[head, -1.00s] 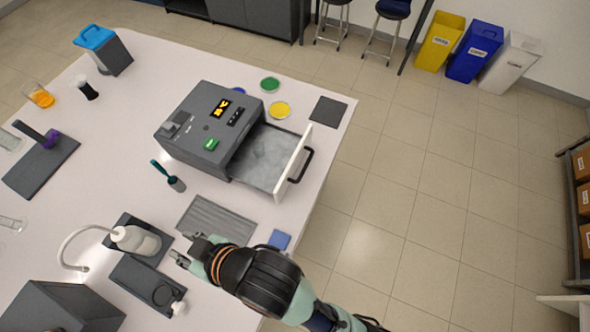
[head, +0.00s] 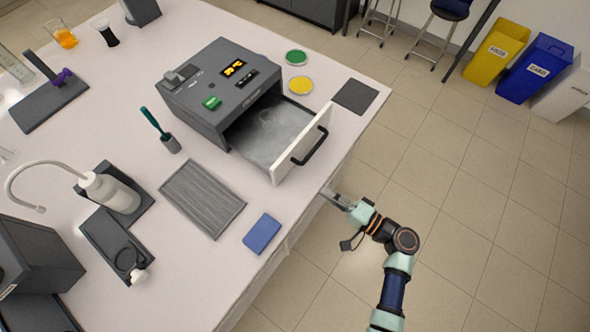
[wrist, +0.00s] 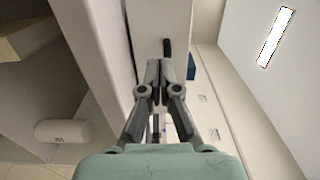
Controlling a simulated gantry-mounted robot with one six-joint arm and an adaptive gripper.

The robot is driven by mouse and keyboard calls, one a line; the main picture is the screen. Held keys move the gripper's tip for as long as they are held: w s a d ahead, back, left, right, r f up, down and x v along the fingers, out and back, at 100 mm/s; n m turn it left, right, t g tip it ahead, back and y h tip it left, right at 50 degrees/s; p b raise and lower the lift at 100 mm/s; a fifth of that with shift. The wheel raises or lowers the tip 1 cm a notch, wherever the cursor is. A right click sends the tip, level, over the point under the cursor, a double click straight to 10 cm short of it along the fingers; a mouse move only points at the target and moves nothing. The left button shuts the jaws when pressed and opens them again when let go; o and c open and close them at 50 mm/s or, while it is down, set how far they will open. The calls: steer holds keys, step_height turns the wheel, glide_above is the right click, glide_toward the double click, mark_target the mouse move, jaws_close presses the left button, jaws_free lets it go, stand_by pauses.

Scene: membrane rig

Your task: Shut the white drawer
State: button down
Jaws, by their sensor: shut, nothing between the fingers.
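The white drawer (head: 300,146) stands pulled out of a dark grey device (head: 218,92), its grey inside showing. Its white front carries a black bar handle (head: 311,146). My gripper (head: 328,192) is beyond the table edge, in front of the drawer and just below the handle in the head view. In the wrist view my gripper (wrist: 160,66) has its fingers together with nothing between them. A pale panel (wrist: 163,18) with a dark bar, which looks like the drawer front and its handle, lies past the fingertips. I cannot tell whether they touch.
A ribbed grey mat (head: 203,197) and a blue pad (head: 262,233) lie on the table left of my gripper. A green dish (head: 296,57), a yellow dish (head: 300,86) and a dark square mat (head: 355,96) lie behind the drawer. The floor to the right is open.

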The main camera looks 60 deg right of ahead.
mark_target(286, 166)
steer(key=w, duration=0.8)
steer(key=w+d, duration=0.1)
steer(key=w, duration=0.3)
